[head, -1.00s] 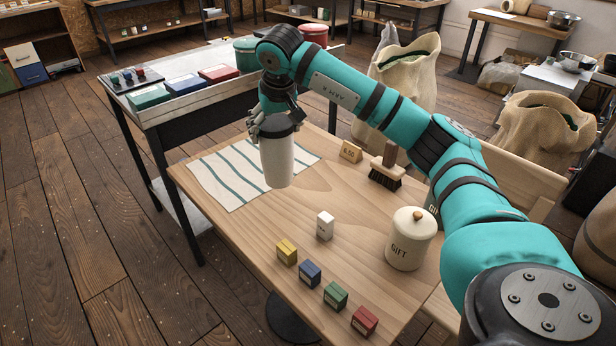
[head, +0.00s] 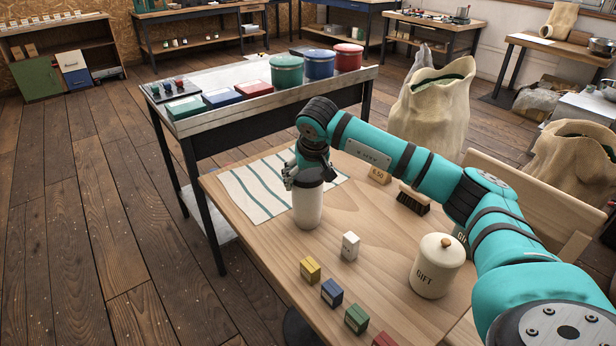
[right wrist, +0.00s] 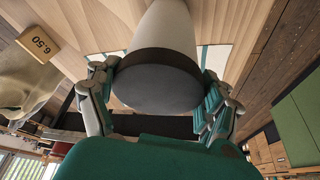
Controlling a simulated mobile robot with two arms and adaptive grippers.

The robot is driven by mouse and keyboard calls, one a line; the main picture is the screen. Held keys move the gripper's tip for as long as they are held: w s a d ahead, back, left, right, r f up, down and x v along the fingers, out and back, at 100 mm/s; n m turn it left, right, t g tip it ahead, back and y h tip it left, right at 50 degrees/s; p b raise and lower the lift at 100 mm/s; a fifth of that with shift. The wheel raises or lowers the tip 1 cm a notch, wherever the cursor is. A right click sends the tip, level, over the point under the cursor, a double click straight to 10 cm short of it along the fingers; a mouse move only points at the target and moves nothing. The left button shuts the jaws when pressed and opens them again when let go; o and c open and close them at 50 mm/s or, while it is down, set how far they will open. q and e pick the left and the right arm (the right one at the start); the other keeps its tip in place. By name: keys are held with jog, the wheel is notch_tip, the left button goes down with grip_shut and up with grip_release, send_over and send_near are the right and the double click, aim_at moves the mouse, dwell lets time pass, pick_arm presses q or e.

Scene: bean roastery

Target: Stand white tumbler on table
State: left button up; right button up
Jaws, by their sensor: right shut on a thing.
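The white tumbler (head: 308,208) has a dark lid and is upright over the wooden table (head: 262,232), at the front right edge of the striped cloth. Its base looks at or very close to the tabletop; I cannot tell whether it touches. My right gripper (head: 304,177) is shut around its upper part, just below the lid. In the right wrist view the tumbler's pale body (right wrist: 172,25) and dark lid (right wrist: 155,82) sit between the two fingers. My left gripper is out of view.
The striped cloth (head: 245,196) lies behind the tumbler. A white box (head: 350,246) and several small coloured boxes (head: 332,292) stand in front. A GIFT canister (head: 437,266), a brush (head: 412,201) and a price sign (head: 380,175) are to the right.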

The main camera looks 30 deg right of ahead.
jog(key=o, duration=1.4)
jog(key=shift+o, duration=0.9)
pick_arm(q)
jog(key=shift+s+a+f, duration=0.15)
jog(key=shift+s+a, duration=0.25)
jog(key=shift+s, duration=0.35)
pick_arm(e)
jog(key=v, duration=1.2)
